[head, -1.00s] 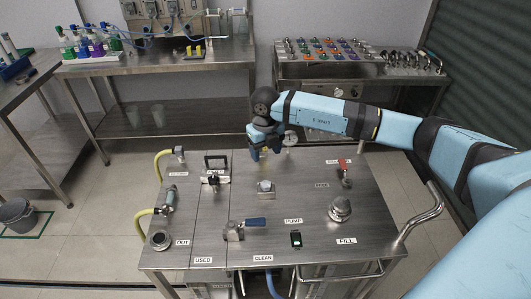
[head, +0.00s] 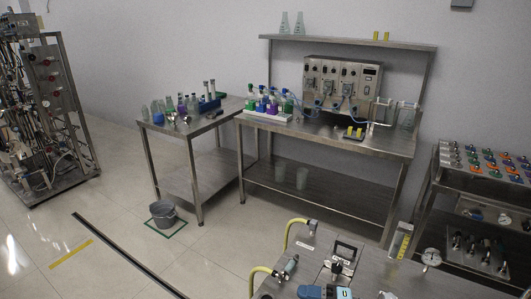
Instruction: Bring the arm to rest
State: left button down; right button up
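Neither gripper shows in the head view. A few blue and black parts show at the bottom edge, over the near part of the steel skid table. The skid table (head: 377,277) is cut off by the bottom edge. On it are a black handle (head: 345,249), a valve (head: 337,268), a hose fitting (head: 290,267) with a yellow hose, a yellow-faced gauge block (head: 401,240) and a round gauge (head: 431,258).
A steel bench (head: 390,148) with a control unit (head: 342,83) and coloured bottles stands behind. A smaller side table (head: 193,127) is left of it. A grey bucket (head: 163,214) sits on the floor. A pipe rack (head: 50,110) stands far left. The left floor is mostly clear.

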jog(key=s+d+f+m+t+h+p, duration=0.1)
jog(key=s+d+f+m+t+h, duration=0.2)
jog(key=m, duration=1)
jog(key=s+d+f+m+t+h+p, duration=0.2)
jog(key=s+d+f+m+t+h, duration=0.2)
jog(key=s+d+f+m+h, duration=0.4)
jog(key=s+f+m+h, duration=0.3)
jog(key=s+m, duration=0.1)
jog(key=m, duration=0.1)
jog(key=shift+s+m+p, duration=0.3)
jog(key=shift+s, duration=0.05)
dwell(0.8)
